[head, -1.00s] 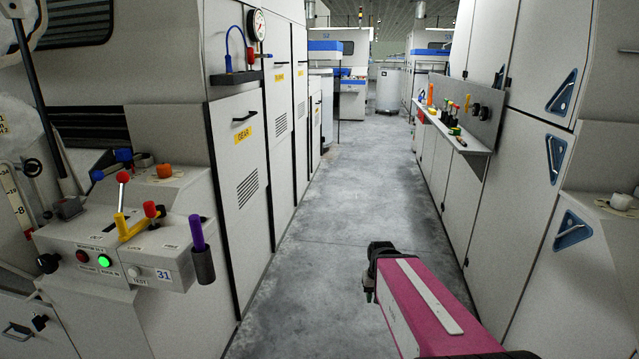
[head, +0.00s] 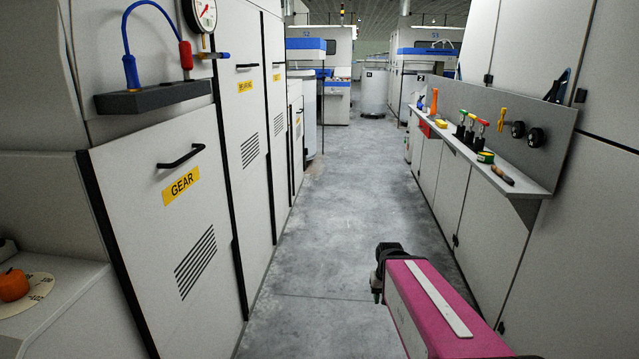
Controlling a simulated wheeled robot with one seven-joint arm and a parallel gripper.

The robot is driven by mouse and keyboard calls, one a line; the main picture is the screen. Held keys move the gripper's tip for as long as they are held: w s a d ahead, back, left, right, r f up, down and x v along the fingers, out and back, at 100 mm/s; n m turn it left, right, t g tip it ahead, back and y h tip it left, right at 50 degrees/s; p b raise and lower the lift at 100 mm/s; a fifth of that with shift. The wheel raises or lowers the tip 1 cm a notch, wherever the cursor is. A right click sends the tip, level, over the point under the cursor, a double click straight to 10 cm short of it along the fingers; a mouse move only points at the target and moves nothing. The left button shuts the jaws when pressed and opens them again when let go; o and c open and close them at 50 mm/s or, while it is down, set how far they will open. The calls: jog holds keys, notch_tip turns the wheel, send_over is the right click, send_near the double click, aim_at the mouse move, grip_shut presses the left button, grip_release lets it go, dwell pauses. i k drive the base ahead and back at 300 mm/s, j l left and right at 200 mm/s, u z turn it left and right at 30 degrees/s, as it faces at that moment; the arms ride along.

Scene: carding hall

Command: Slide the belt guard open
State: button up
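Grey panels with black handles line the left side of the aisle. The nearest panel (head: 165,220) carries a yellow GEAR label, so it is not marked as the belt guard. The panel behind it (head: 252,150) has a yellow label (head: 245,86) too small to read surely. Further panels follow, one with a small yellow label (head: 277,77). I cannot tell for sure which is the belt guard. My gripper (head: 378,288) shows dark at the far end of my pink arm, low over the aisle floor, apart from all panels. Its fingers are too hidden to judge.
A grey shelf (head: 520,188) with several tools juts from the right wall. The concrete floor (head: 335,200) is clear ahead. Cans (head: 374,92) stand far back.

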aim_at(274, 31)
jog(key=i, duration=1.75)
jog(key=l+z, duration=0.05)
jog(key=l, duration=0.05)
